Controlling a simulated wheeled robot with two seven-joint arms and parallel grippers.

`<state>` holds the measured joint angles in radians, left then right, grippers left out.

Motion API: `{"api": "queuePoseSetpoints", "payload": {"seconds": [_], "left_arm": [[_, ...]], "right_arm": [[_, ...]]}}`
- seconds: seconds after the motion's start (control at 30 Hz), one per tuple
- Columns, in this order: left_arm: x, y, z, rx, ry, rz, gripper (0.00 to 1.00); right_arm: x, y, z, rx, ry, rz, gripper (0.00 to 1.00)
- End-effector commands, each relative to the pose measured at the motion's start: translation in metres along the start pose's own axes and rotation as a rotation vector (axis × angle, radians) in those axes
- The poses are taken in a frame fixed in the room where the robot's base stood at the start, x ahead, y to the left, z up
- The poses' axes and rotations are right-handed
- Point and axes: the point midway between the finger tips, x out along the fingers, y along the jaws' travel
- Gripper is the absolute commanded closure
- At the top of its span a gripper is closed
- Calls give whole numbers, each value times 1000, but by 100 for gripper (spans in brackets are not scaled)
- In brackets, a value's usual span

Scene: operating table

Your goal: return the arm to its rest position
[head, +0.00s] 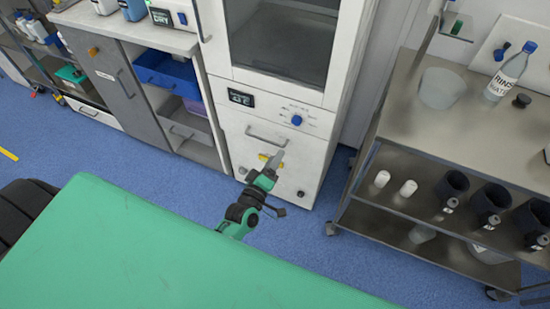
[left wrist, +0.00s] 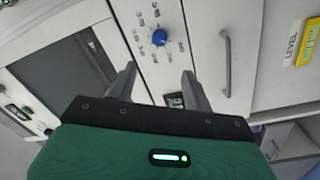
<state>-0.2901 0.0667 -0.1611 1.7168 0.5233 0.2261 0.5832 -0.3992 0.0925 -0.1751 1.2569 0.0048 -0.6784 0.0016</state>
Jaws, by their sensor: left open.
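My left gripper (head: 274,160) shows in the head view beyond the edge of the green table top, in front of the lower part of a white cabinet (head: 310,155). In the left wrist view the two grey fingers of the left gripper (left wrist: 160,85) stand apart with nothing between them. They point at the cabinet front, with a blue knob (left wrist: 159,38) beyond them and a vertical-looking handle (left wrist: 226,62) to the right. My right gripper is in neither view.
The green table top (head: 130,245) fills the lower left. A steel cart (head: 400,215) with cups and a bottle (head: 511,70) stands at the right. Open shelving with a blue bin (head: 168,72) is at the upper left. Blue floor (head: 310,240) is clear between table and cart.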

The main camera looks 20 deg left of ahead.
Motion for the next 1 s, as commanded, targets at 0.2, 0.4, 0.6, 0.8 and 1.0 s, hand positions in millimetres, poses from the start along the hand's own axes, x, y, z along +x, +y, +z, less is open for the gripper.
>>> {"api": "queuePoseSetpoints", "payload": {"seconds": [0.2, 0.4, 0.6, 0.8, 1.0], "left_arm": [[0, 0, 0, 0, 0, 0, 49], [-1, -5, 3, 12, -11, -13, 49], [-27, -73, 46, 181, -166, -170, 49], [-112, -184, 108, 461, -478, -400, 49], [-234, -270, 142, 702, -830, -573, 49]], "right_arm": [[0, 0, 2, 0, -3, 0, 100], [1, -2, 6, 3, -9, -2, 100], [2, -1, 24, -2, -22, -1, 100], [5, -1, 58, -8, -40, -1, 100], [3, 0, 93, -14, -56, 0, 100]]}}
